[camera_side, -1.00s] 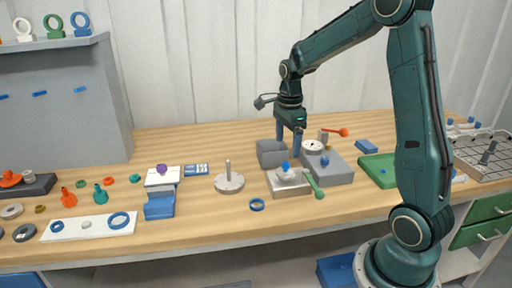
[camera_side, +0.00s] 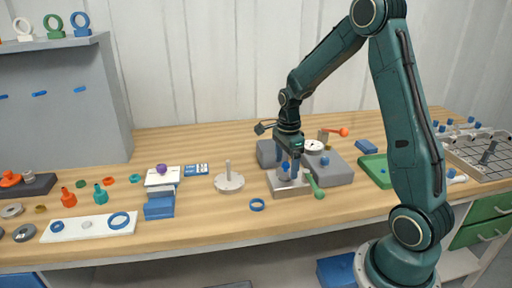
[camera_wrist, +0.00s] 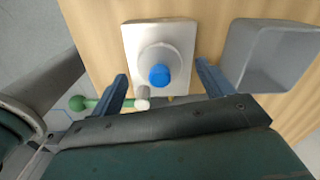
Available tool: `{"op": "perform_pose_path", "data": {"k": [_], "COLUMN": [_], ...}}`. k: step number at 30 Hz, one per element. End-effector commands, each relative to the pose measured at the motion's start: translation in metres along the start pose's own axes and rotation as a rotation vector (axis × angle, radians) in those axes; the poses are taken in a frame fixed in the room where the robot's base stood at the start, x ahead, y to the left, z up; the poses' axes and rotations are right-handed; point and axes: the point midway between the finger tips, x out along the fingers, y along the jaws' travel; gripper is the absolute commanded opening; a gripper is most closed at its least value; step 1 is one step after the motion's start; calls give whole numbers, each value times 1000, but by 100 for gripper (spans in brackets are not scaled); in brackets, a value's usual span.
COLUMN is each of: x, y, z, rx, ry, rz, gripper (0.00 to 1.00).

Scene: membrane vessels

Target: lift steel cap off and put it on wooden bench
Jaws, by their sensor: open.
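The steel cap (camera_wrist: 147,60) is a round pale metal disc with a blue knob (camera_wrist: 158,75) on top. It sits on a square metal block (camera_side: 275,188), also seen in the wrist view (camera_wrist: 184,34). My gripper (camera_side: 287,177) is low over the block, mostly hiding the cap in the side view. In the wrist view my gripper (camera_wrist: 161,70) is open, with one blue finger on each side of the cap and knob, apart from them. The wooden bench (camera_side: 215,209) lies under everything, with bare wood left of the block.
A green-handled lever (camera_side: 314,187) stands at the block's right. A grey open box (camera_side: 267,152) is behind the block, and a larger grey block (camera_side: 341,169) with a gauge is right.

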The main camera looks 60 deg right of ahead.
Motion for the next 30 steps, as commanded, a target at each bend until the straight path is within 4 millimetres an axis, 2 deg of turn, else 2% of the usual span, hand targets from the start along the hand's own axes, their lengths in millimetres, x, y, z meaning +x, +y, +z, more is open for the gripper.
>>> {"op": "perform_pose_path", "data": {"k": [5, 20, 28, 30], "x": [12, 12, 12, 11], "y": [1, 0, 0, 0], "z": [0, 0, 0, 0], "rx": [0, 0, 0, 0], "ry": [0, 0, 0, 0], "rz": [2, 0, 0, -1], "gripper": [80, 80, 27, 26]}}
